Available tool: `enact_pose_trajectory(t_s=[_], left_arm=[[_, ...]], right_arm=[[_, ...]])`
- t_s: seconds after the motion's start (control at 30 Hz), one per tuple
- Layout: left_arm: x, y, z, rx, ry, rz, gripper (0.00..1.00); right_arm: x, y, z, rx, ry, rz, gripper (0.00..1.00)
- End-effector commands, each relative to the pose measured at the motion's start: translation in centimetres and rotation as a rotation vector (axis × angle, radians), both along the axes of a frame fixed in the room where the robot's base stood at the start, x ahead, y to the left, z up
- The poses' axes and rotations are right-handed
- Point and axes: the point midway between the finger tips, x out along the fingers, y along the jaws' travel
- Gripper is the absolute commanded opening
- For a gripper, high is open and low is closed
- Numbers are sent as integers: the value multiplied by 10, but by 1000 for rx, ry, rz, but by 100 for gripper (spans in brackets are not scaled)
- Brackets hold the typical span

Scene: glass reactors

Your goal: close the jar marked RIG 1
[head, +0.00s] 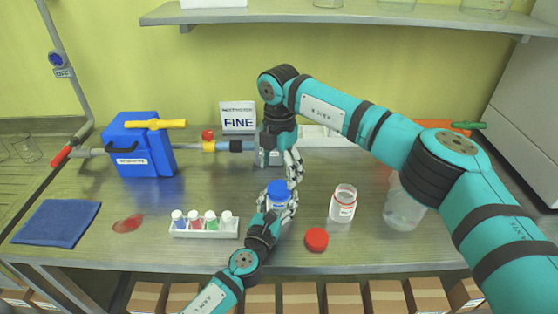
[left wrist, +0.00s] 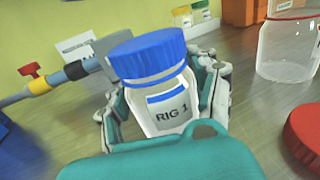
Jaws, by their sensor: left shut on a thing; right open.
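The jar marked RIG 1 (left wrist: 168,112) is clear and has a blue and white label. It stands upright on the table, and it also shows in the head view (head: 277,204). A blue lid (left wrist: 147,53) sits on its mouth, also seen in the head view (head: 278,188); I cannot tell whether it is screwed tight. My left gripper (head: 278,208) is shut around the jar's body from the front, with a finger on each side. My right gripper (head: 293,170) is open and empty, pointing down just above and behind the lid.
An open jar with a red label (head: 342,204) stands to the right, with a red lid (head: 316,239) lying in front of it. A larger glass vessel (head: 402,210) is further right. A rack of small bottles (head: 204,232) stands left of my left gripper. A blue box (head: 140,146) is further back.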

Motion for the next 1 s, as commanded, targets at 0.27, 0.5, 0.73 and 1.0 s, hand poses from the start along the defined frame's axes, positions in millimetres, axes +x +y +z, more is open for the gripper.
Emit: enact_pose_trajectory(t_s=[0.27,0.5,0.73,1.0], left_arm=[[0,0,0,1,1,0,0],[0,0,0,1,0,1,0],[0,0,0,1,0,1,0],[0,0,0,1,0,1,0]], right_arm=[[0,0,5,-1,-2,719,74],[0,0,9,-2,-3,1342,74],[0,0,13,-5,-4,1938,74],[0,0,18,-5,-4,2639,74]])
